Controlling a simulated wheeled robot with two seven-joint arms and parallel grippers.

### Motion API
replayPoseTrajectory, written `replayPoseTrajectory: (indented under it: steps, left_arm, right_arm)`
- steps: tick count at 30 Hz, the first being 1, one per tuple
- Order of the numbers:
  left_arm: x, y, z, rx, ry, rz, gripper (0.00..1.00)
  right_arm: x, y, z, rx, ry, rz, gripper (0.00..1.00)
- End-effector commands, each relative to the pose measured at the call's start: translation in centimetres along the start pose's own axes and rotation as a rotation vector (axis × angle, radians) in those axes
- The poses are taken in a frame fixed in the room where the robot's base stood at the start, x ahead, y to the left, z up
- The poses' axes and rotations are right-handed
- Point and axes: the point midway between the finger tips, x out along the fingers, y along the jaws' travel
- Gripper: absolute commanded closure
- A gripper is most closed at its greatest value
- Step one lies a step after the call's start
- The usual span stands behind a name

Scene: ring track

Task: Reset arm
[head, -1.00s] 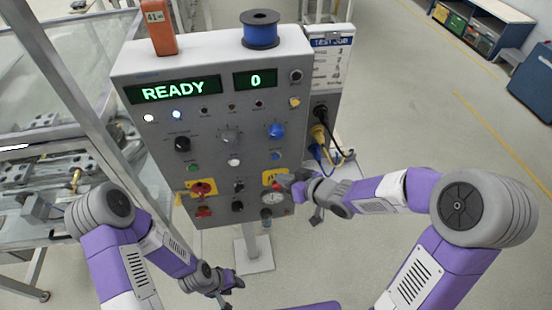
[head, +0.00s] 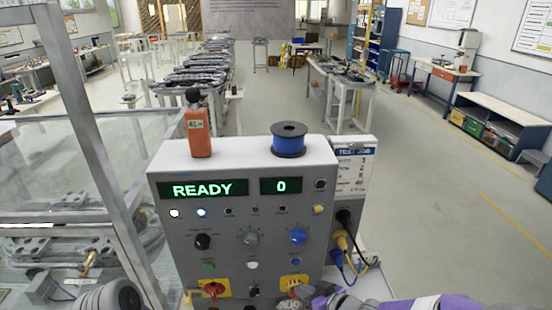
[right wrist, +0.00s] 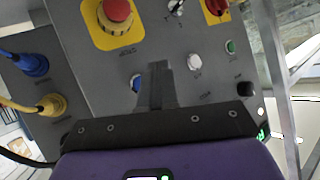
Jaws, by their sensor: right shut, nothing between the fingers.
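A grey control panel (head: 230,235) stands ahead, with a green READY display (head: 202,190) and a second display reading 0 (head: 281,186). My right gripper (right wrist: 158,70) is shut and empty in front of the panel face in the right wrist view. It partly covers a blue button (right wrist: 136,84). A red mushroom button (right wrist: 117,10) on a yellow plate (right wrist: 98,32) lies beyond the fingertips, apart from them in the picture. In the head view only part of my right arm (head: 440,302) shows at the bottom edge. My left gripper is out of view.
An orange handheld device (head: 199,133) and a blue spool (head: 288,142) sit on the panel's top. Blue and yellow cables (head: 345,245) plug into its right side. A clear-walled fixture frame (head: 95,150) stands at left. Open floor (head: 430,200) lies to the right.

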Motion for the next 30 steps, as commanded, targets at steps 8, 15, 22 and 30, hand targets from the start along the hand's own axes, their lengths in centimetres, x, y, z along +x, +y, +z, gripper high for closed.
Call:
replayPoseTrajectory:
  steps: [8, 15, 22, 30]
  left_arm:
    - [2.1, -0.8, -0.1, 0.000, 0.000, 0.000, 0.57]
    - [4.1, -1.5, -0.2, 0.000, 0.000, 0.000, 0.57]
    - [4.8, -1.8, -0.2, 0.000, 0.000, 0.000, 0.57]
    - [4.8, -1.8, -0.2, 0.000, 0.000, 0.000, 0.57]
  right_arm:
    - [4.5, 1.6, 14.2, 0.306, -0.260, 0.088, 1.00]
    - [5.0, -0.5, 30.6, 0.621, -0.613, 0.201, 1.00]
    - [3.5, -2.9, 37.6, 0.759, -0.798, 0.257, 1.00]
    - [3.3, -3.1, 38.0, 0.770, -0.812, 0.262, 1.00]
